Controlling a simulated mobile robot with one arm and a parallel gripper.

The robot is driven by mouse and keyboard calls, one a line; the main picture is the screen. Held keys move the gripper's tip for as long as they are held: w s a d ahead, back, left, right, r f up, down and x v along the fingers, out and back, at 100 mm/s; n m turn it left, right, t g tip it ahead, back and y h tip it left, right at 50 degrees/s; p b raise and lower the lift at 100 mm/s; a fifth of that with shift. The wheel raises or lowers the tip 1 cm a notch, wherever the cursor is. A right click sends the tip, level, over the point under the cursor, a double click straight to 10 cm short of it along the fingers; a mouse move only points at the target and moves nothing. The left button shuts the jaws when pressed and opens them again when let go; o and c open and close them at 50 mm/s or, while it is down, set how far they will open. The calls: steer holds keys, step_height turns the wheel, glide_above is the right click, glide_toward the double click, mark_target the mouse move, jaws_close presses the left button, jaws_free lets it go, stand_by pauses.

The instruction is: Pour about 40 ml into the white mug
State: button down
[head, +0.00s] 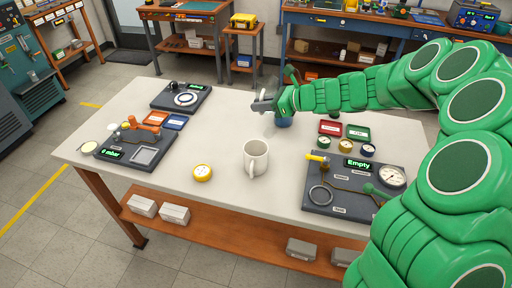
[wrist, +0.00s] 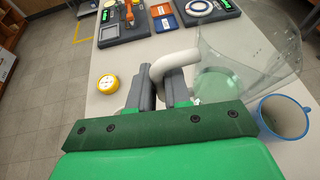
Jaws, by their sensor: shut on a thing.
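The white mug (head: 257,160) stands upright near the middle of the table, its handle toward the front; I do not make it out in the wrist view. My gripper (head: 266,104) is above the table, behind the mug. In the wrist view my gripper (wrist: 160,85) is shut on the pale curved handle (wrist: 180,60) of a clear jug (wrist: 255,50). The jug extends to the right of the jaws. Its contents are hard to tell; a greenish patch shows through it. A blue mug (wrist: 285,117) stands beside the jug in the wrist view, and is partly hidden in the head view (head: 283,122).
A yellow round dial (head: 202,172) lies left of the white mug. A dark panel reading "Empty" (head: 345,190) is at right, a "0 mbar" panel (head: 130,148) at left. Red (head: 330,128) and green (head: 358,132) boxes lie right of my gripper. The table's middle is fairly clear.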

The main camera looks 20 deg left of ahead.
steer(key=shift+s+d+r, duration=0.1)
steer(key=shift+d+r, duration=0.05)
steer(key=shift+r, duration=0.2)
steer(key=s+d, duration=1)
steer(key=s, duration=0.4)
steer(key=shift+s+d+f, duration=0.1)
steer(key=shift+f, duration=3.1)
steer(key=shift+s+d+f, duration=0.1)
steer(key=shift+f, duration=3.05)
steer(key=shift+a+r, duration=0.15)
